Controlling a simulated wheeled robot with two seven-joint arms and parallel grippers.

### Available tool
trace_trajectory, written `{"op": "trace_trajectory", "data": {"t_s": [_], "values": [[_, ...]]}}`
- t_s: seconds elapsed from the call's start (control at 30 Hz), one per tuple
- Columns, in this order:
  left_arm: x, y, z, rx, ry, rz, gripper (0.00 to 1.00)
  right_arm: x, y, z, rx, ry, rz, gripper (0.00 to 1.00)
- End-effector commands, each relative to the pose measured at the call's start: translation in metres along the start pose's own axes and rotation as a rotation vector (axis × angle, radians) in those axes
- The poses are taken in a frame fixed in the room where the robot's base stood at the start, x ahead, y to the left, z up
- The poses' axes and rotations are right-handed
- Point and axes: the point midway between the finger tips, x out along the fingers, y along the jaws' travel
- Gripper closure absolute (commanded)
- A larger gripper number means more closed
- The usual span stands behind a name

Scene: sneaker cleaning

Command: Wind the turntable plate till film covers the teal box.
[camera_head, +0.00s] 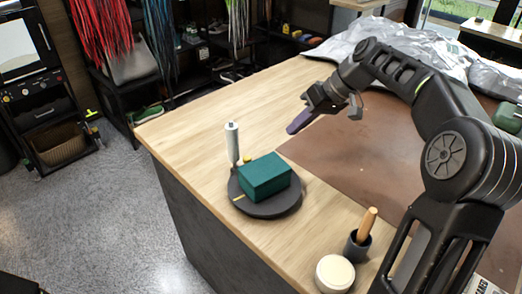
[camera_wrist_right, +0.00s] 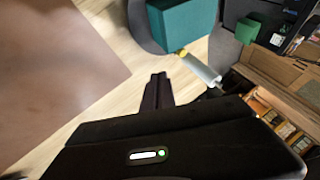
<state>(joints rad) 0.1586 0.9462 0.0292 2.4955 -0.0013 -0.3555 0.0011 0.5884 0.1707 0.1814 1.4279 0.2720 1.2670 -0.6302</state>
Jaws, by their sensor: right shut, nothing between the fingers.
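The teal box (camera_head: 264,176) sits on the dark round turntable plate (camera_head: 284,209) near the table's left edge. A white film roll (camera_head: 232,141) stands upright on a post at the plate's back left. A small yellow knob (camera_head: 247,158) shows behind the box. I see no film on the box's visible faces. My right gripper (camera_head: 291,129) is shut and empty above the table, behind and to the right of the box, apart from it. In the right wrist view, the shut fingers (camera_wrist_right: 158,86) show below the box (camera_wrist_right: 186,22) and the roll (camera_wrist_right: 201,69). My left gripper is not in view.
A brown mat (camera_head: 345,160) covers the table's right part. A wooden-handled tool in a dark cup (camera_head: 357,247) and a round cream-topped jar (camera_head: 335,272) stand at the front. Crumpled silver sheeting (camera_head: 400,38) lies at the back. Bare wood (camera_head: 215,105) is clear behind the turntable.

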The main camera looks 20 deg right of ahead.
Motion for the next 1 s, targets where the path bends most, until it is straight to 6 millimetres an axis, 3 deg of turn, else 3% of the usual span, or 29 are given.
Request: {"op": "trace_trajectory", "data": {"t_s": [0.27, 0.53, 0.77, 1.0], "values": [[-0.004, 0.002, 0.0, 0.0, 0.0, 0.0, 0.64, 0.038, -0.001, 0.001, 0.0, -0.004, -0.003, 1.0], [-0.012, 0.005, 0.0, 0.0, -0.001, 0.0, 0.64, 0.093, -0.001, 0.001, 0.0, -0.004, -0.003, 1.0], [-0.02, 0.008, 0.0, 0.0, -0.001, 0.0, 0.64, 0.109, -0.028, 0.001, -0.002, -0.001, -0.001, 1.0], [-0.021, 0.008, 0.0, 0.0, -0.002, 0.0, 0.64, 0.115, -0.035, 0.001, -0.001, 0.0, 0.0, 1.0]]}}
